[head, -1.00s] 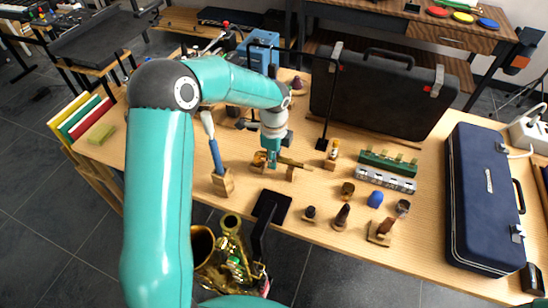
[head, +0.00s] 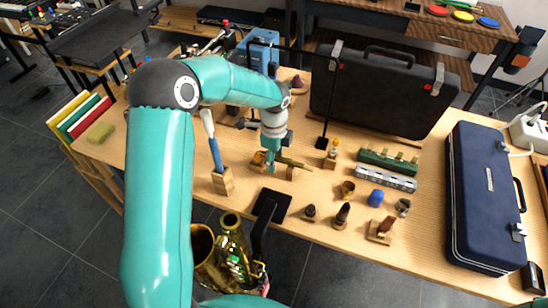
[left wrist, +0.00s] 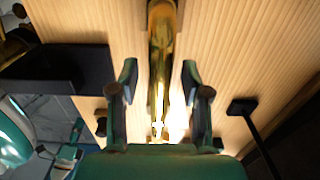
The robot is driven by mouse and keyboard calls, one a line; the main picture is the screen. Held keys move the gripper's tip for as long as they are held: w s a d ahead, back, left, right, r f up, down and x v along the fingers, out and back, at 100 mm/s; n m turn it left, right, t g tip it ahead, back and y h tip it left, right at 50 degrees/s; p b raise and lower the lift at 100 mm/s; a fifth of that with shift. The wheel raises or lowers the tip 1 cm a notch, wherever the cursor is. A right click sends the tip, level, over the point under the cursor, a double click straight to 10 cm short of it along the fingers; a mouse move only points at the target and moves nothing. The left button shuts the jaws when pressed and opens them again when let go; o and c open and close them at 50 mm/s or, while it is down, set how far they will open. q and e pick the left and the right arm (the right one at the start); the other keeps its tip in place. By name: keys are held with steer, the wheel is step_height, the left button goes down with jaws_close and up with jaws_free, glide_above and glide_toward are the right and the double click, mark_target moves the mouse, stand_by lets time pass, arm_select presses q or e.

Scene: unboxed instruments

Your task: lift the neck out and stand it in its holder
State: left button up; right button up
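The neck is a brass tube (head: 296,163) lying low over the table across small wooden supports (head: 291,173). In the left wrist view the neck (left wrist: 163,60) runs down the middle, between the fingers. My left gripper (head: 270,165) points down over the left end of the neck. Its two fingers (left wrist: 160,90) are apart, one on each side of the brass, with gaps showing on both sides. The neck's near end is lost in glare close to the palm. I cannot tell which wooden block is its holder. My right gripper is not in view.
A wooden block with a blue-handled tool (head: 222,181) stands left of the gripper. A black stand plate (head: 270,205) is at the front edge. Small mouthpieces, a blue cap (head: 375,198) and a green rack (head: 388,160) are to the right. A black case (head: 375,95) stands behind.

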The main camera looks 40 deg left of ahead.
arm_select(q)
step_height(320, 180, up, 12)
stand_by(0.7)
steer(key=shift+f, duration=0.1)
